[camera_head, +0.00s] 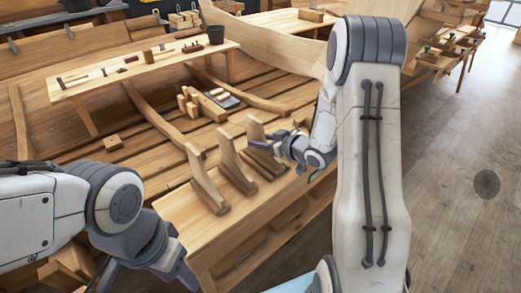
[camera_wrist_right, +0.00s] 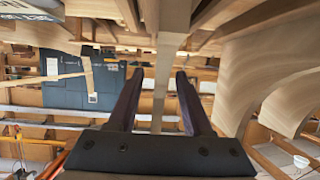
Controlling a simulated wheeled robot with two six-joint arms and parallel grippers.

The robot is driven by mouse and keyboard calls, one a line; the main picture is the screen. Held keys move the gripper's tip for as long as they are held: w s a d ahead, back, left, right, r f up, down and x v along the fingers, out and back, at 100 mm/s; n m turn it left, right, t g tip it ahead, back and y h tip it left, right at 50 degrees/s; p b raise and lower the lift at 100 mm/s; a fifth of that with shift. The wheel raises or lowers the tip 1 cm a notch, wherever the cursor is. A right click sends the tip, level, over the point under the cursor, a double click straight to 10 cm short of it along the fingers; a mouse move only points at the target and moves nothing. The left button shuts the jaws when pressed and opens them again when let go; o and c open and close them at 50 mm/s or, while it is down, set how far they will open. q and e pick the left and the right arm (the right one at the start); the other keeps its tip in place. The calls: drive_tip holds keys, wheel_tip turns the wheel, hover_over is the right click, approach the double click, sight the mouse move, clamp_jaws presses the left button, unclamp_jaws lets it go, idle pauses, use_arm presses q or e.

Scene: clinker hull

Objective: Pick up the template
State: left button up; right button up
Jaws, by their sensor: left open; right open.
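Three curved wooden templates stand upright in a row on the bench: a near one (camera_head: 205,182), a middle one (camera_head: 234,162) and a far one (camera_head: 260,150). My right gripper (camera_head: 264,141) is open at the far template, partly covering it. In the right wrist view, the open right gripper (camera_wrist_right: 157,75) has a narrow wooden piece (camera_wrist_right: 168,45), seemingly this template edge-on, between its fingers with gaps showing on both sides. Two broad curved pieces show at the right of that view. My left gripper (camera_head: 186,275) is low in the head view, away from the templates, its fingers only partly visible.
The wooden bench (camera_head: 178,215) has bare space around the templates. Open floor (camera_head: 465,200) lies to the right.

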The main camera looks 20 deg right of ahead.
drive_tip(key=shift+p+x, duration=0.3)
drive_tip(key=shift+x, duration=1.15)
drive_tip(key=shift+s, duration=0.1)
clamp_jaws()
